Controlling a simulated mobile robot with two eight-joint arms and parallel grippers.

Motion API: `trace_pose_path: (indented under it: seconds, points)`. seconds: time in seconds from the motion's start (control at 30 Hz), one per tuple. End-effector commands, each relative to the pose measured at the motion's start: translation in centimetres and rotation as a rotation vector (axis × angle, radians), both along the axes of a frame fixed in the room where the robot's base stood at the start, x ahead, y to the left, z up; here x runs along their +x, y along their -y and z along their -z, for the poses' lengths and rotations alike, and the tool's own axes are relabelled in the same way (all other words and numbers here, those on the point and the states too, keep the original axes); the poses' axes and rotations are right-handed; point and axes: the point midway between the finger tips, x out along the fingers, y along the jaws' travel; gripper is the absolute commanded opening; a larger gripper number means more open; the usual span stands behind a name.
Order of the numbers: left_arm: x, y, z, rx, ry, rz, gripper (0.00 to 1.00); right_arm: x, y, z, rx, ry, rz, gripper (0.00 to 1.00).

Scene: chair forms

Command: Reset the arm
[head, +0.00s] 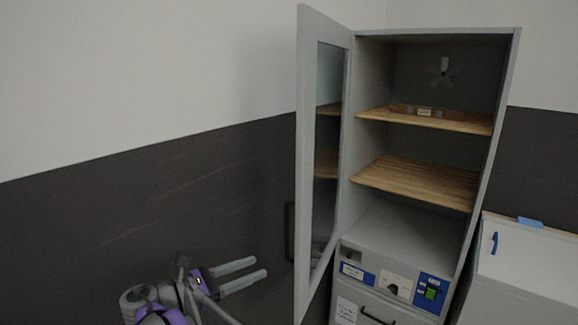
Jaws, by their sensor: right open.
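My right gripper (259,267) shows at the lower middle left of the head view. Its two pale grey fingers are parallel and apart, with nothing between them, and point right towards the open cabinet door. Behind them is my right arm, grey with purple parts, at the bottom edge. A gap in the picture separates the fingertips from the door (308,140). My left gripper is not in the view.
The tall grey cabinet (515,90) stands open, with two wooden shelves (425,180). A small labelled item (424,112) lies on the upper shelf. A lower white cabinet (530,262) stands to the right. Dark wall lies behind my gripper.

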Motion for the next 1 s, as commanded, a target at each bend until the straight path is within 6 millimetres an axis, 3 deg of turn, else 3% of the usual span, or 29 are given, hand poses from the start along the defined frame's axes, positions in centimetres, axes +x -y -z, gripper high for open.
trace_pose_path:
  seconds: [0.03,0.17,0.33,0.47,0.6,0.8,1.0]
  points:
    - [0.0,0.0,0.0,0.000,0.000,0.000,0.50,0.2,2.8,0.2,0.055,0.000,0.017,0.50]
    - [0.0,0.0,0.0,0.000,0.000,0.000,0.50,0.1,7.6,1.7,0.215,0.010,0.045,0.50]
    - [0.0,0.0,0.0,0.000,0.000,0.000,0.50,-1.9,14.6,4.4,0.483,0.057,0.122,0.50]
    - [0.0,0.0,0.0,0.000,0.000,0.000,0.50,-5.5,20.2,7.5,0.756,0.138,0.236,0.50]
    - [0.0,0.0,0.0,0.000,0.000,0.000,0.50,-10.9,24.6,11.3,1.071,0.274,0.408,0.50]
    - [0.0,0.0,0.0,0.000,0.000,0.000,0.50,-19.3,27.4,16.7,1.503,0.551,0.723,0.50]
    - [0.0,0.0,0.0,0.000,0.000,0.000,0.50,-25.5,27.4,21.0,1.844,0.861,1.050,0.50]
